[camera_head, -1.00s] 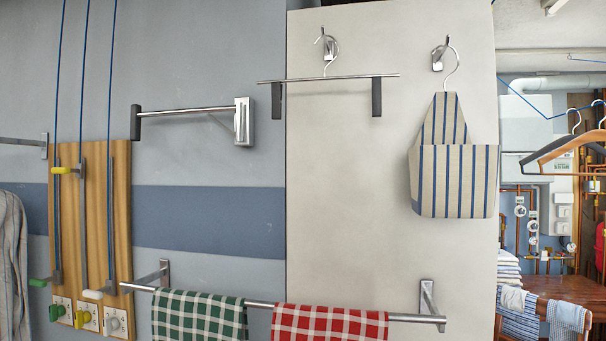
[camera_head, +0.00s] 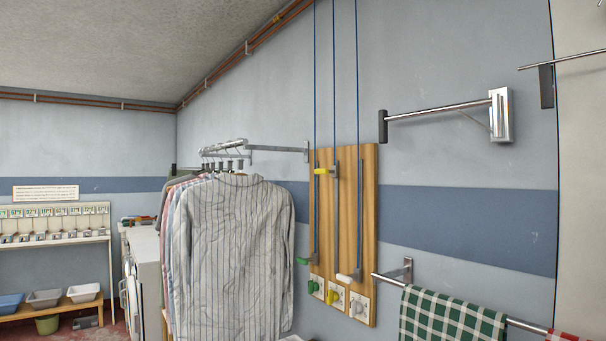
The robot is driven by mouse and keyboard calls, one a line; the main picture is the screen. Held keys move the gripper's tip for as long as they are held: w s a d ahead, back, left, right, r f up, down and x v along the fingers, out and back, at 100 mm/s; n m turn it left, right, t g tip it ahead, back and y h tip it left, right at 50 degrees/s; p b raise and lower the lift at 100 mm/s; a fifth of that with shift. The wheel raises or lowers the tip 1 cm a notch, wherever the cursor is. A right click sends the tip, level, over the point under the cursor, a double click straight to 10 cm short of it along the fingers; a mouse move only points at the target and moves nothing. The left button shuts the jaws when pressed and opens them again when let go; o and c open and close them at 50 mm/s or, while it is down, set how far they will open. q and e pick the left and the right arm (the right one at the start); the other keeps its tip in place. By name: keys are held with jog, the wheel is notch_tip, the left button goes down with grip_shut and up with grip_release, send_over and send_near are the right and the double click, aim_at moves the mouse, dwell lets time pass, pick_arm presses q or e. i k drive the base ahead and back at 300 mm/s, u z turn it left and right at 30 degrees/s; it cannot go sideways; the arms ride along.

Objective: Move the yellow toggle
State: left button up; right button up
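A wooden board (camera_head: 346,215) hangs on the wall right of centre, with blue cords running up from it. A yellow toggle handle (camera_head: 323,171) sticks out near the top of the board, on the middle cord line. A green handle (camera_head: 303,261) and a white handle (camera_head: 346,278) sit low on the board. Below them is a row of white plates with a green knob (camera_head: 313,287), a yellow knob (camera_head: 332,296) and a white knob (camera_head: 356,307). Neither of my grippers shows.
A rail of striped shirts (camera_head: 235,255) hangs just left of the board. A towel bar with a green checked cloth (camera_head: 450,318) juts out at the lower right. A metal wall arm (camera_head: 440,108) is at the upper right. A shelf with bins (camera_head: 45,298) stands far left.

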aim_at(333, 172)
jog(key=u, duration=0.35)
jog(key=k, duration=0.4)
jog(key=u, duration=0.75)
jog(key=i, duration=0.4)
jog(key=z, duration=1.2)
jog(key=i, duration=0.8)
jog(key=z, duration=0.85)
